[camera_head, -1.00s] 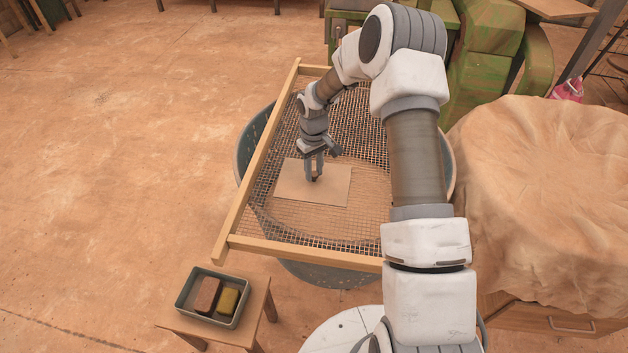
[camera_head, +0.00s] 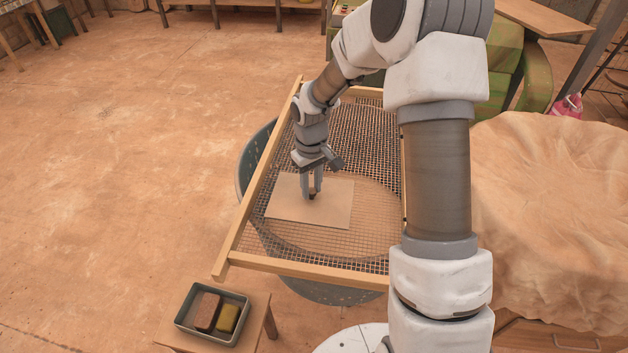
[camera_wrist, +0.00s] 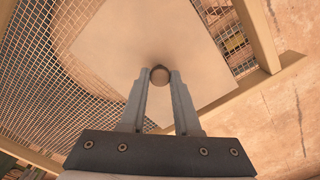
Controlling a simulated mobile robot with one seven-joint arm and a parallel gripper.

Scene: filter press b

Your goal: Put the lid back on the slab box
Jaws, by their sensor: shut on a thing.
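The lid (camera_head: 332,208) is a flat beige square panel with a small round knob (camera_wrist: 160,76) in its middle. My gripper (camera_head: 312,194) points down and is shut on the knob. The lid hangs level, seemingly a little above a wood-framed mesh screen. In the wrist view the lid (camera_wrist: 200,30) spreads out beyond my fingertips.
The mesh screen's wooden frame (camera_head: 305,270) rests over a grey perforated tub (camera_head: 345,294). A small wooden stool (camera_head: 262,318) holds the box. A cloth-draped drum or table (camera_head: 560,210) stands to the right. The floor at left is clear.

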